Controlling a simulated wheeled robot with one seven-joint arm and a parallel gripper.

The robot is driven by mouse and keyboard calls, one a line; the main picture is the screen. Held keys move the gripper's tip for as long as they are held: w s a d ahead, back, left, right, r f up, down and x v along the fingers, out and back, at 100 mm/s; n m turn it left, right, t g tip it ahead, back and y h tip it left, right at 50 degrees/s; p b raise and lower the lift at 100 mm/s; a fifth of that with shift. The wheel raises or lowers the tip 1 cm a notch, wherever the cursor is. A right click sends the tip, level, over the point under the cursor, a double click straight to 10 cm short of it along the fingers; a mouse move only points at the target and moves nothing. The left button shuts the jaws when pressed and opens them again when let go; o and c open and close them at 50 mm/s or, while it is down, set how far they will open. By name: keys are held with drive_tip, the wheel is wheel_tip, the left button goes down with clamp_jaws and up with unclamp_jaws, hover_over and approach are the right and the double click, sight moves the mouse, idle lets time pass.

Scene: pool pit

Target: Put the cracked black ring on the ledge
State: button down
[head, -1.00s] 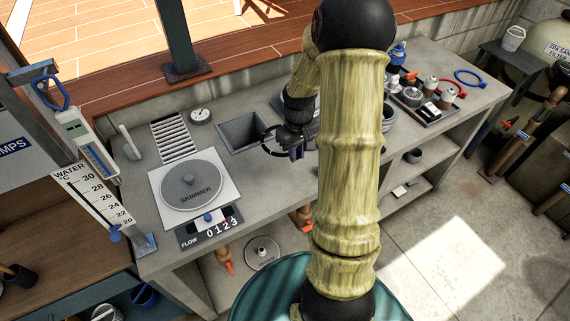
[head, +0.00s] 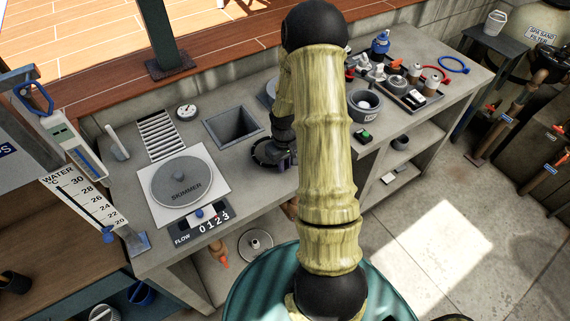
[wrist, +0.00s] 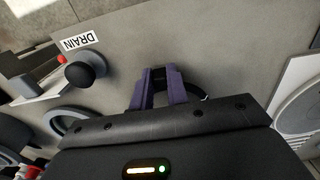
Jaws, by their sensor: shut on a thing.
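My gripper (head: 276,156) is low over the grey counter, just in front of the square basin, partly hidden by my arm in the head view. In the wrist view its purple fingers (wrist: 160,90) are shut on the black ring (wrist: 203,91). Only a short curved piece of the ring shows there, to the right of the fingers. In the head view the ring (head: 262,158) is a small dark shape at the gripper, and its crack cannot be made out. A wooden ledge (head: 215,77) runs behind the counter.
The square basin (head: 233,126), slotted grate (head: 168,135) and skimmer lid (head: 183,184) lie left of my gripper. A black knob (wrist: 82,74) stands by the DRAIN label (wrist: 79,42). A parts tray (head: 410,92) and blue ring (head: 453,64) are at the right.

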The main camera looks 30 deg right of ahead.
drive_tip(key=shift+f, duration=0.55)
drive_tip(key=shift+f, duration=0.1)
drive_tip(key=c, duration=1.4)
unclamp_jaws()
wheel_tip(320, 180, up, 12)
drive_tip(key=shift+r+b, duration=0.15)
drive_tip(key=shift+b, duration=0.35)
drive_tip(key=shift+a, duration=0.15)
